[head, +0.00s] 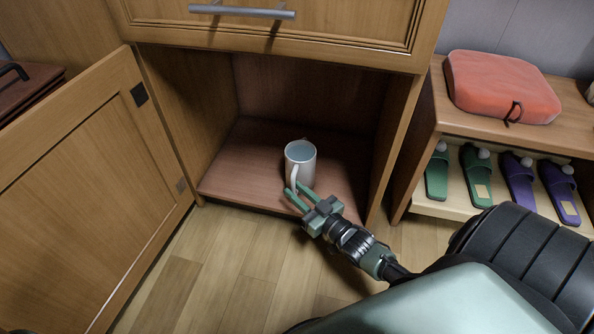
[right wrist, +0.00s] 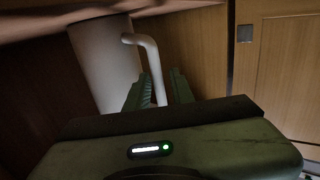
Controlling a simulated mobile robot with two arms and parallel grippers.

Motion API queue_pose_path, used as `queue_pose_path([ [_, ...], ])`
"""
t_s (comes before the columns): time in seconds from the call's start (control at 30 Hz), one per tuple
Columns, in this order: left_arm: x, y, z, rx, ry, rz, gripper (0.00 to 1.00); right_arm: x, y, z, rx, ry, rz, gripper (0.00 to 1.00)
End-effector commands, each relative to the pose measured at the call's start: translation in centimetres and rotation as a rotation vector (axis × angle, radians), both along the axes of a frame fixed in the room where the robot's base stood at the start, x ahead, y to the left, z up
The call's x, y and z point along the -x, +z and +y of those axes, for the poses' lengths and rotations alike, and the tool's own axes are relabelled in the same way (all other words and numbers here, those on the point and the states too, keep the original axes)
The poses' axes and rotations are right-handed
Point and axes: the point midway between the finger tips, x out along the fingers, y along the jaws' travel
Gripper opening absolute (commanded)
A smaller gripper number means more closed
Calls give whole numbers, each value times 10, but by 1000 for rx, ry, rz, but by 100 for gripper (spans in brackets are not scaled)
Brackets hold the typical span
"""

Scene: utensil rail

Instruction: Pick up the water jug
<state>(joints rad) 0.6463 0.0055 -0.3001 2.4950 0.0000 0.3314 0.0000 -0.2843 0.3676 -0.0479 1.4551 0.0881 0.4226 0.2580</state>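The water jug (head: 302,160), white with a side handle, stands upright on the floor of the open cabinet. Its body (right wrist: 103,60) and handle (right wrist: 150,50) also show in the right wrist view. My right gripper (head: 295,188) is at the front of the jug, with its green fingers at the handle. In the right wrist view the two fingers (right wrist: 161,78) stand apart, one on each side of the handle's lower part. Contact with the handle cannot be made out. My left gripper is not in view.
The cabinet door (head: 95,190) stands open at the left. A closed drawer with a metal handle (head: 242,11) is above the opening. At the right, a shelf unit holds a red cushion (head: 500,82) and several slippers (head: 478,175). The cabinet floor (head: 240,165) around the jug is clear.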

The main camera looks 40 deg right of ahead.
Motion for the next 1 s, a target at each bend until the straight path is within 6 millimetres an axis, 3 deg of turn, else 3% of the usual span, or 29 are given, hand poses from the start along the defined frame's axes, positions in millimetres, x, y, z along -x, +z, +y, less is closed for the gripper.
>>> queue_pose_path([
  [0.1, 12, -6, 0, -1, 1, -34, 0, -14, -1, 0, 1, 2, -5, 23],
  [0.33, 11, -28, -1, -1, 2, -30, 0, -44, 3, 3, 1, 1, -4, 23],
  [0.67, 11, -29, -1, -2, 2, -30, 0, -51, 7, 3, 1, 1, -2, 23],
  [0.73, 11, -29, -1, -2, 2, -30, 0, -51, 7, 3, 1, 1, -2, 4],
  [0.77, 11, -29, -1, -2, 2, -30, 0, -50, 7, 3, 1, 1, -2, 0],
  [1.0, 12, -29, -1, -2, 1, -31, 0, -50, 7, 3, 0, 0, -1, 0],
])
